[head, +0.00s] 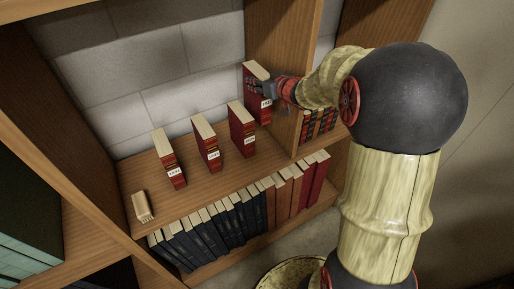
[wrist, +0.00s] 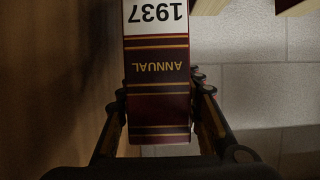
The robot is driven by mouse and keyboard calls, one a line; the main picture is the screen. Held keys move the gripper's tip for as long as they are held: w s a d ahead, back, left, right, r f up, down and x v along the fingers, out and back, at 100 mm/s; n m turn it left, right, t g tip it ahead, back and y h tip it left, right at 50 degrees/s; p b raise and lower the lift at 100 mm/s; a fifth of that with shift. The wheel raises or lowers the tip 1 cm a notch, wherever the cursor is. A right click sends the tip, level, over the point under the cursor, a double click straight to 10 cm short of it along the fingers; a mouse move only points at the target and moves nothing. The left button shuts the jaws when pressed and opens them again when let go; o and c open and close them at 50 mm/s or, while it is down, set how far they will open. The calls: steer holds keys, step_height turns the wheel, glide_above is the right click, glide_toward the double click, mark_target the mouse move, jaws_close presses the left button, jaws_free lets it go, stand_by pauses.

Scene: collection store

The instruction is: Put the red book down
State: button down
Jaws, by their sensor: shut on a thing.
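The red book (head: 253,98) is upright at the right end of the row on the wooden shelf, close to the wooden upright. Its dark red spine (wrist: 160,108) fills the middle of the wrist view, with gold bands, "ANNUAL" and a white "1937" label, upside down in the picture. My gripper (head: 268,88) is shut on this book, with one finger on each side of the spine in the wrist view (wrist: 160,84). I cannot tell whether its bottom edge touches the shelf.
Three similar red books (head: 168,160) (head: 205,143) (head: 240,130) stand spaced apart on the shelf (head: 190,195). A small pale wooden object (head: 142,207) lies at its left. The wooden upright (head: 275,40) is close on the right. Dark and red books (head: 240,215) fill the shelf below.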

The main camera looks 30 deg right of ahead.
mark_target(258, 112)
step_height(258, 112, down, 14)
steer(key=b, duration=0.7)
steer(key=shift+w+f+b, duration=0.15)
steer(key=shift+f+b, duration=0.05)
steer(key=shift+b, duration=0.15)
steer(key=c, duration=1.7)
jaws_free()
steer(key=shift+f, duration=0.25)
steer(key=shift+o, duration=1)
steer(key=shift+r, duration=0.1)
